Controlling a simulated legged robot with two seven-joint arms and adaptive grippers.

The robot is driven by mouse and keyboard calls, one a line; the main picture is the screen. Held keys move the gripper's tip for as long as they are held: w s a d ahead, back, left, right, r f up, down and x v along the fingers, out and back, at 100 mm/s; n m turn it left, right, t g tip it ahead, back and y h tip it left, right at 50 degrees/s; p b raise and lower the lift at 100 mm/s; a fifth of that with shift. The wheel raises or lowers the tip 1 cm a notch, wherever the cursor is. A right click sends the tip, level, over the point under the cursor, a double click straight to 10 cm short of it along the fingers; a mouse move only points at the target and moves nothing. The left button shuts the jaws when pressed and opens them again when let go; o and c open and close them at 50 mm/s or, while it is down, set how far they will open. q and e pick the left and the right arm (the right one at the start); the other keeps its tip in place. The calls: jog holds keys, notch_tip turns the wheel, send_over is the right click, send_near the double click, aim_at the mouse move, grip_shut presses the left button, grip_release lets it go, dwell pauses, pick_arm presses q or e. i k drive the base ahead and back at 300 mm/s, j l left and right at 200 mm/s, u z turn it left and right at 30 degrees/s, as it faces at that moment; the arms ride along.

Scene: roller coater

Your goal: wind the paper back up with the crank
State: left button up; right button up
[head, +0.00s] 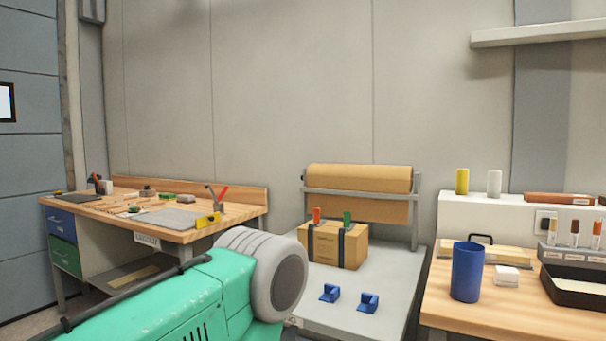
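A wide roll of brown paper (359,178) lies level in a grey metal stand (416,210) at the back of a grey table. A length of brown paper (385,211) hangs from it below the front bar, and its lower part is behind a cardboard box. A small dark part shows at the roll's left end, but I cannot tell if it is the crank. Neither of my grippers is in view, so I cannot see their fingers or whether they hold anything.
The cardboard box (325,258) with dark straps and two clamps, orange and green, stands on the grey table (390,280). Two blue brackets (368,303) lie before it. A blue cup (467,272) stands on the right bench; a wooden workbench (240,215) is left. A close teal shape hides the lower left.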

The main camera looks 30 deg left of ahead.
aim_at(342, 170)
jog(key=j, duration=0.85)
jog(key=j+z, duration=0.15)
jog(key=j, duration=1.5)
jog(key=j+z, duration=0.15)
jog(key=j, duration=0.65)
jog(key=k+j, duration=0.1)
jog(key=j, duration=0.7)
jog(key=k+j+z, duration=0.1)
jog(key=j, duration=0.75)
jog(key=i+j+z, duration=0.15)
jog(key=i+z, duration=0.25)
jog(key=i+j+z, duration=0.15)
jog(key=z, duration=0.25)
jog(key=i+j+z, duration=0.2)
jog(key=z, duration=0.2)
jog(key=i+j+z, duration=0.15)
jog(key=j+z, duration=0.25)
jog(key=i+j+z, duration=0.1)
jog(key=j+z, duration=0.35)
